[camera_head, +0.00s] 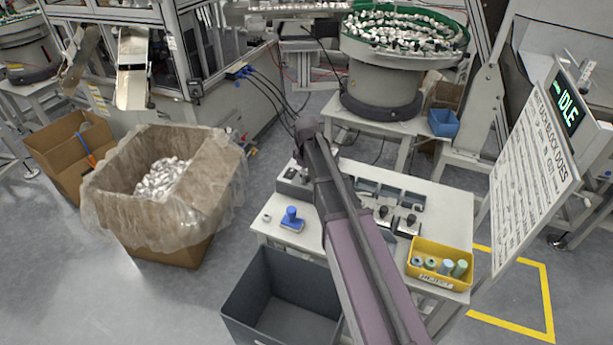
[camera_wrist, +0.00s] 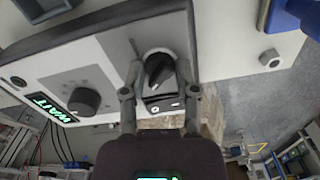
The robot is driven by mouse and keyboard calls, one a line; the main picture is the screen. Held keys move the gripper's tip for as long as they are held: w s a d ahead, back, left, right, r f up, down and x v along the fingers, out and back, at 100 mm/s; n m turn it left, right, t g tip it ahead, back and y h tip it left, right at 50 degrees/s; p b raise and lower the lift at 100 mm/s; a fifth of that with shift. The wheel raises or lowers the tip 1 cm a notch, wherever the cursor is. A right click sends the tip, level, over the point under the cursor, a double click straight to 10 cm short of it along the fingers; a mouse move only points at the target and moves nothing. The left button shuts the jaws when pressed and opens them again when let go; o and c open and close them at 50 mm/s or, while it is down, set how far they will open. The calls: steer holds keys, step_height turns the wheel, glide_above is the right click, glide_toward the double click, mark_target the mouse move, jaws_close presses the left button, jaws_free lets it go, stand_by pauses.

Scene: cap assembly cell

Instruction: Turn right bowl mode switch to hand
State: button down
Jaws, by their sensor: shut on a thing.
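In the wrist view, my gripper (camera_wrist: 160,75) has one finger on each side of a black rotary switch knob (camera_wrist: 159,70) with a pale ring, and it is shut on it. The knob sits on a pale control panel (camera_wrist: 110,55). A second dark round knob (camera_wrist: 84,101) sits on the same panel near a lit display (camera_wrist: 52,108) reading WAIT. In the head view, part of a control box (camera_head: 291,182) shows at the left of the table, and my arm hides the gripper. I cannot read which bowl or position the held switch is marked for.
A blue piece (camera_head: 291,218) and a metal nut (camera_head: 266,217) lie on the white table (camera_head: 300,240). A yellow tray (camera_head: 440,280) with several cylinders is at the right. A grey bin (camera_head: 250,285) stands in front. A sign (camera_head: 535,150) has a display reading IDLE.

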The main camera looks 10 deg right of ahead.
steer(key=shift+m, duration=0.4)
steer(key=m, duration=0.8)
steer(key=shift+m, duration=0.4)
steer(key=m, duration=0.4)
steer(key=shift+m, duration=2.2)
steer(key=shift+c, duration=1.9)
jaws_free()
